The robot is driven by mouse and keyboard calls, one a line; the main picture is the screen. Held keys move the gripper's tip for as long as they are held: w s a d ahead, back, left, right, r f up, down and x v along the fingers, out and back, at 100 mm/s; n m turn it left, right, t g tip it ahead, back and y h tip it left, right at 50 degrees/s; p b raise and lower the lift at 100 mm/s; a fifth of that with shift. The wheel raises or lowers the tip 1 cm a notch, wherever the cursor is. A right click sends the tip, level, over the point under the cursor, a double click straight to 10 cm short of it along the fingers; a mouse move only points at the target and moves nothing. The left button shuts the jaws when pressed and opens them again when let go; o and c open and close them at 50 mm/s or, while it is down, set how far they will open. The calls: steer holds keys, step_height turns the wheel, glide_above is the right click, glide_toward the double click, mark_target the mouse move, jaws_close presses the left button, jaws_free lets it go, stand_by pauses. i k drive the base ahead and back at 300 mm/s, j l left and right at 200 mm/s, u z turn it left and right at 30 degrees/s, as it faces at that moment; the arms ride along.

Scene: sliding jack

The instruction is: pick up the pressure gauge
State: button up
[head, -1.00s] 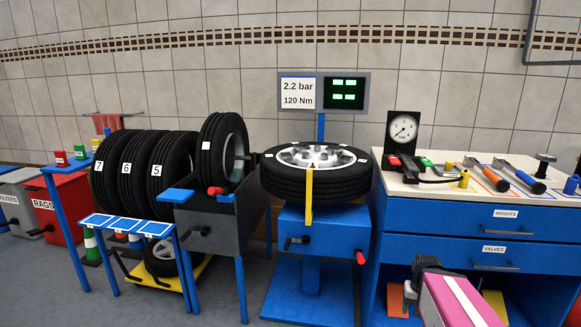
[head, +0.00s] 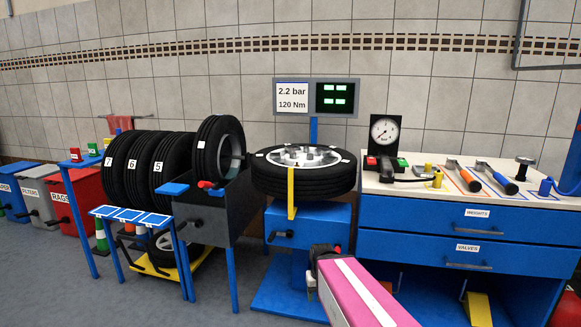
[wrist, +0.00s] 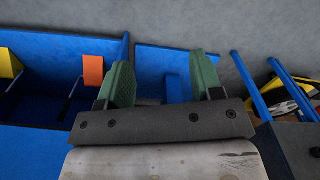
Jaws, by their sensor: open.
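The pressure gauge (head: 383,140) stands upright on the white top of the blue workbench, at its left end. It has a round white dial on a black backing, with red and green parts at its base and a dark hose running right to a yellow fitting (head: 437,178). My gripper (head: 325,258) is low in front of the bench, below and left of the gauge and well apart from it. In the wrist view its two green fingers (wrist: 160,88) are spread with nothing between them. The gauge is not in the wrist view.
A tyre (head: 304,176) lies flat on a blue stand left of the bench. Several hand tools (head: 490,175) lie on the bench top (head: 400,189) right of the gauge. The blue drawers (head: 460,218) face me. Upright tyres (head: 148,165) stand farther left.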

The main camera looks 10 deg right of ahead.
mark_target(524, 161)
steer(key=k+l, duration=0.1)
steer(key=l, duration=0.25)
steer(key=k+l+u, duration=0.1)
steer(key=l, duration=0.3)
steer(key=k+l, duration=0.1)
steer(key=l, duration=0.25)
steer(key=k+l, duration=0.1)
steer(key=l, duration=0.25)
steer(key=k+l+u, duration=0.1)
steer(key=l, duration=0.25)
steer(key=k+l+u, duration=0.1)
steer(key=l, duration=0.35)
steer(key=k+l, duration=0.1)
steer(key=l, duration=0.3)
steer(key=k+l+u, duration=0.15)
steer(key=l, duration=0.7)
steer(key=k+l+u, duration=0.15)
steer(key=l, duration=0.25)
steer(key=k+l, duration=0.2)
steer(key=l, duration=0.2)
steer(key=u, duration=0.05)
